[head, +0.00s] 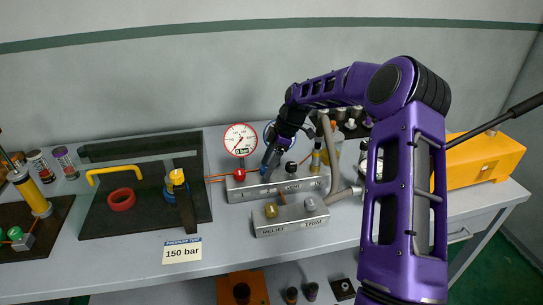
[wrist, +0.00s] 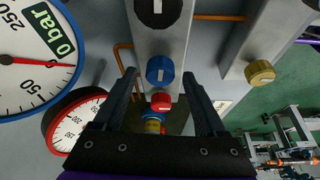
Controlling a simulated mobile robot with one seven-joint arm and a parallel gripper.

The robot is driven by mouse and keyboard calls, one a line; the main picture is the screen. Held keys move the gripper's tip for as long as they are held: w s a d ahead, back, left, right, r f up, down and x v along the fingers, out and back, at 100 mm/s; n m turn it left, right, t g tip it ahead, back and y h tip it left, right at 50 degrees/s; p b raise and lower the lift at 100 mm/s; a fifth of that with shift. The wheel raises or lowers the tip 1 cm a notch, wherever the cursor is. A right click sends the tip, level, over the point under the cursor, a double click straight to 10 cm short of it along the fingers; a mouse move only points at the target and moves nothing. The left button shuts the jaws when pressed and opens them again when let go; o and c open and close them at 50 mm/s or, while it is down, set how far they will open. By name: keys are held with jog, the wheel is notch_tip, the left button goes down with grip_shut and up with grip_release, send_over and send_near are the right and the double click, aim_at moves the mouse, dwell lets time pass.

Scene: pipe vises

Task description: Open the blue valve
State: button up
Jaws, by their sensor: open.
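The blue valve knob (wrist: 160,70) sits on the grey manifold block (wrist: 163,38) in the wrist view, between a black knob (wrist: 158,10) and a red knob (wrist: 161,102). My gripper (wrist: 162,74) is open, with one finger on each side of the blue knob in the picture. I cannot tell whether the fingers touch it or how far above it they are. In the head view my gripper (head: 270,157) points down at the rear manifold block (head: 300,184) and largely hides the blue knob. The red knob (head: 239,174) is left of it.
A red-rimmed gauge (head: 240,140) stands behind the block. A blue-rimmed gauge (wrist: 38,60) reads 0 bar. A front block (head: 290,224) carries a brass knob (head: 271,210) and a grey knob. A yellow case (head: 485,160) is at right.

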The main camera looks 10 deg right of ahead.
jog(key=v, duration=1.7)
jog(key=shift+r, duration=0.25)
